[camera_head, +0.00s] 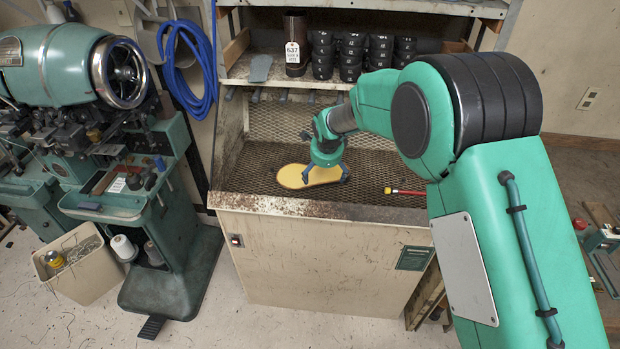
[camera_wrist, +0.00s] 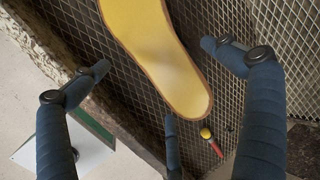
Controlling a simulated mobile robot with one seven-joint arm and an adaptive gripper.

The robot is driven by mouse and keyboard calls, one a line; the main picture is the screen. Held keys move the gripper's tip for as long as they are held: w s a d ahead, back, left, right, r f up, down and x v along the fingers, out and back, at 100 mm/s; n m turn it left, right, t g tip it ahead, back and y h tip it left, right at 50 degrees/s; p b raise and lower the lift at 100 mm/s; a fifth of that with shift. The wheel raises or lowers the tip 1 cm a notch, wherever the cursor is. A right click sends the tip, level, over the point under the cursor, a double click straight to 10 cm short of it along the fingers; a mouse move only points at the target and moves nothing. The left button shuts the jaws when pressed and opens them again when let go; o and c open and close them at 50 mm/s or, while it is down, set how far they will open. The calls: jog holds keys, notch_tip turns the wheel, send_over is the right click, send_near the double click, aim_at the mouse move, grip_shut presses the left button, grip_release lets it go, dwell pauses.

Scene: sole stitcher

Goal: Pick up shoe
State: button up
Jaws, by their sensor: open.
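The shoe shows as a flat yellow sole (camera_head: 292,178) with a brown edge, lying on the mesh top of the bench (camera_head: 375,160). In the wrist view the sole (camera_wrist: 165,55) runs from the top edge down to the middle, its rounded end to the lower right. My gripper (camera_head: 326,176) is open, pointing down over the right part of the sole. In the wrist view my gripper's blue fingers (camera_wrist: 155,56) stand apart on either side of the sole, with another finger below its end. I cannot tell whether any finger touches it.
A red tool with a yellow end (camera_head: 391,190) lies on the mesh right of the sole. A shelf with stacked black cups (camera_head: 350,50) and a brown tagged cylinder (camera_head: 295,48) stands behind. A green stitching machine (camera_head: 75,75) is at left, with a blue hose (camera_head: 190,60) hanging nearby.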

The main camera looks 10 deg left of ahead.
aim_at(323, 177)
jog(key=shift+f, duration=0.2)
jog(key=shift+b+x, duration=0.55)
jog(key=shift+x, duration=2)
jog(key=shift+d, duration=0.1)
jog(key=shift+r, duration=0.1)
jog(key=c, duration=1.2)
